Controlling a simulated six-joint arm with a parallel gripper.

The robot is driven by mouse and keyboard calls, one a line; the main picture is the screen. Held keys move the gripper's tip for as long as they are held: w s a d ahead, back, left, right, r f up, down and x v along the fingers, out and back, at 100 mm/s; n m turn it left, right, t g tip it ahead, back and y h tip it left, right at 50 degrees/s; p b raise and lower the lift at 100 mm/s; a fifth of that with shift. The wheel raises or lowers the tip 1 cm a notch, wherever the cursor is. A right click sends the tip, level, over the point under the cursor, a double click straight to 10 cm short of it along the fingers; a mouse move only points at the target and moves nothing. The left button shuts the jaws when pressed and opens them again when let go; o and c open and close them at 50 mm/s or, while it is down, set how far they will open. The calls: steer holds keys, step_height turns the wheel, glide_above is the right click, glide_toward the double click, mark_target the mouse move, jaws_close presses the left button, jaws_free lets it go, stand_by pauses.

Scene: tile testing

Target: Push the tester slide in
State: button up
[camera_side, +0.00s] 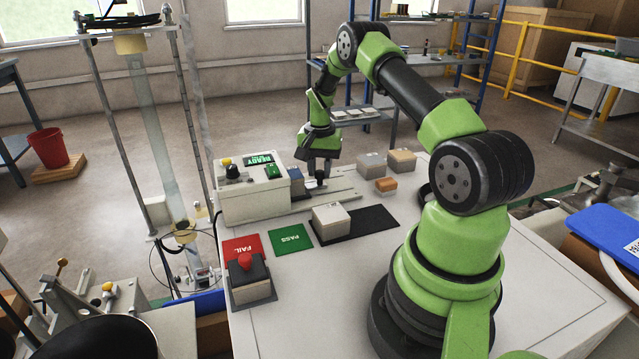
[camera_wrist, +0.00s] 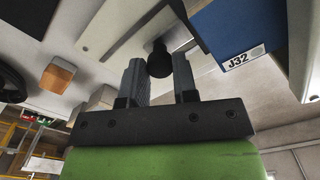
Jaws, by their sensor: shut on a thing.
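The tester (camera_side: 240,203) is a pale box at the back left of the table, with a READY display (camera_side: 258,160). Its slide (camera_side: 340,196) extends out to the right and shows as a pale plate in the wrist view (camera_wrist: 118,25). A blue tile (camera_side: 296,181), labelled J32 in the wrist view (camera_wrist: 225,30), sits on the slide close beside the box. My gripper (camera_side: 319,183) points down at the slide, right of the tile. In the wrist view its fingers (camera_wrist: 158,72) are shut on the slide's black knob (camera_wrist: 159,58), one on each side.
A pale block (camera_side: 330,222) sits on a black mat (camera_side: 372,224). Red FAIL (camera_side: 243,247) and green PASS (camera_side: 292,240) pads lie in front of the tester, near a red button (camera_side: 245,261). Grey (camera_side: 371,163), tan (camera_side: 402,160) and orange (camera_side: 386,185) blocks stand right of the slide.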

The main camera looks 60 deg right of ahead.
mark_target(296, 172)
steer(key=shift+w+a, duration=0.1)
stand_by(0.3)
steer(key=shift+w+a, duration=1.9)
steer(key=shift+w, duration=0.05)
steer(key=o, duration=0.5)
steer(key=shift+w+r, duration=0.1)
steer(key=shift+r, duration=1.6)
steer(key=shift+o, duration=0.8)
steer(key=shift+r, duration=0.35)
steer(key=shift+o, duration=0.6)
steer(key=shift+r, duration=1.05)
